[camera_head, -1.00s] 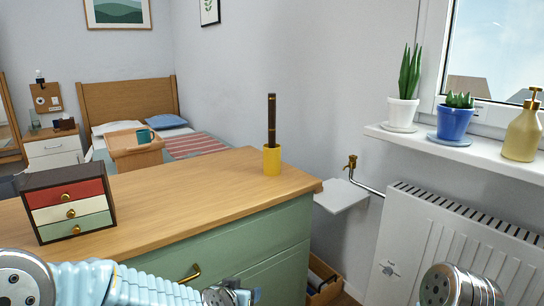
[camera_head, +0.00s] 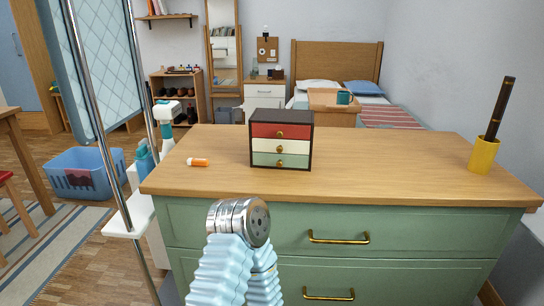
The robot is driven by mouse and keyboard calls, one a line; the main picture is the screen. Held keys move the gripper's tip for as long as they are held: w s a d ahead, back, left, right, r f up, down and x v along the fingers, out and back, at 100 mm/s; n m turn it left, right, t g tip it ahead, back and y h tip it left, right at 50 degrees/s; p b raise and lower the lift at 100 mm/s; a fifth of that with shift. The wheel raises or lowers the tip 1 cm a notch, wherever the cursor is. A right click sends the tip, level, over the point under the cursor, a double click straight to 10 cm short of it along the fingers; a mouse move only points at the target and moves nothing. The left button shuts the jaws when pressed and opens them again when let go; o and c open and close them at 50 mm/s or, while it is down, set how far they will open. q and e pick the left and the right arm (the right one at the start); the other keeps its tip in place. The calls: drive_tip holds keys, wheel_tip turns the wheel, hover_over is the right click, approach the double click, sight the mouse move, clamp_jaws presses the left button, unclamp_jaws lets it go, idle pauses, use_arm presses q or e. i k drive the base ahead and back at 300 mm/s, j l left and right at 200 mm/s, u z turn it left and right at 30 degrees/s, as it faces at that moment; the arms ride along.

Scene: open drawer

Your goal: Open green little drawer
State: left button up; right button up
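A small dark-framed drawer box (camera_head: 312,140) stands upright on the wooden top of the green dresser. It has a red drawer on top, a cream one in the middle and a green little drawer (camera_head: 262,159) at the bottom, each with a gold knob. The green drawer is shut. My arm, with light blue ribbed sleeve and metal joint, rises at the bottom centre in front of the dresser, below the box. No gripper fingers show in view, and nothing touches the box.
An orange-and-white tube (camera_head: 198,162) lies left of the box. A yellow cup (camera_head: 483,156) with a dark stick stands at the right. The dresser (camera_head: 400,226) has gold handles. A metal-poled stand (camera_head: 131,226) is at the left.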

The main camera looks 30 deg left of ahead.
sight(260, 159)
drive_tip(key=u, duration=1.05)
